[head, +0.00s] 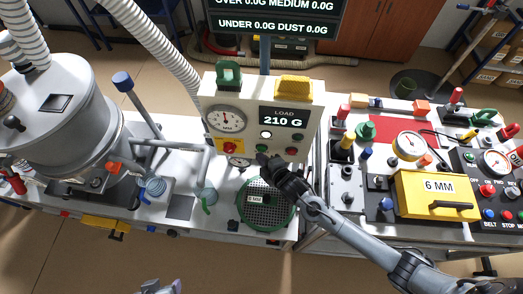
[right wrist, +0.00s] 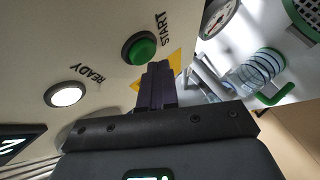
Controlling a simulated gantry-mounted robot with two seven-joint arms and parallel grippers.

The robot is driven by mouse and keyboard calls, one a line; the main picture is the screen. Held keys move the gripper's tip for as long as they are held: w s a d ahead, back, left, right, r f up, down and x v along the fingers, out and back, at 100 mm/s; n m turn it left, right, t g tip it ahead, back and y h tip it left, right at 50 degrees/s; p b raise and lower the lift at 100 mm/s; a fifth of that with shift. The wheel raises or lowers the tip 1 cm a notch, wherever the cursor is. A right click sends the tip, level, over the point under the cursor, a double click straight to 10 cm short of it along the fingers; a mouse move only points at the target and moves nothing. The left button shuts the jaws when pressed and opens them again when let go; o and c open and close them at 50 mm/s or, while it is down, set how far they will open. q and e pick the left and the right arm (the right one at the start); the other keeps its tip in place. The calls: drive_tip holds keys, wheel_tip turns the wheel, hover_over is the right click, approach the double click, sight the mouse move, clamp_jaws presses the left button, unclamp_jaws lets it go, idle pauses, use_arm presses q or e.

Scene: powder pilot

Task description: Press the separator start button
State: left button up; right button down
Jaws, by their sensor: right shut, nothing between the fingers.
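The green start button (right wrist: 139,48), labelled START, shows in the right wrist view on a pale panel. It also shows in the head view (head: 262,148) on the front of the separator's control box (head: 240,104), partly beside my gripper. My right gripper (head: 265,160) is shut and empty, with its fingertips close in front of the panel by the button. In the right wrist view the dark fingers (right wrist: 158,75) end at the button's lower right edge; I cannot tell whether they touch it. My left gripper (head: 165,287) only peeks in at the bottom edge, mostly cut off.
A lit white READY lamp (right wrist: 67,95) sits beside the button. The box also bears a red button (head: 229,147), a dial gauge (head: 226,119) and a load display (head: 283,117) reading 210 G. A round green-rimmed sieve (head: 246,222) lies below. A metal vessel (head: 60,110) stands left.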

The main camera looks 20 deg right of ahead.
drive_tip(key=shift+w+d, duration=0.25)
drive_tip(key=shift+w, duration=0.15)
idle(0.3)
drive_tip(key=shift+s+a, duration=0.1)
drive_tip(key=shift+s, duration=0.05)
drive_tip(key=shift+s+a+p, duration=0.4)
drive_tip(key=shift+s+p, duration=0.2)
drive_tip(key=shift+s, duration=0.05)
drive_tip(key=s+a+p, duration=0.3)
drive_tip(key=s, duration=0.2)
idle(0.6)
drive_tip(key=shift+s, duration=0.1)
idle(0.4)
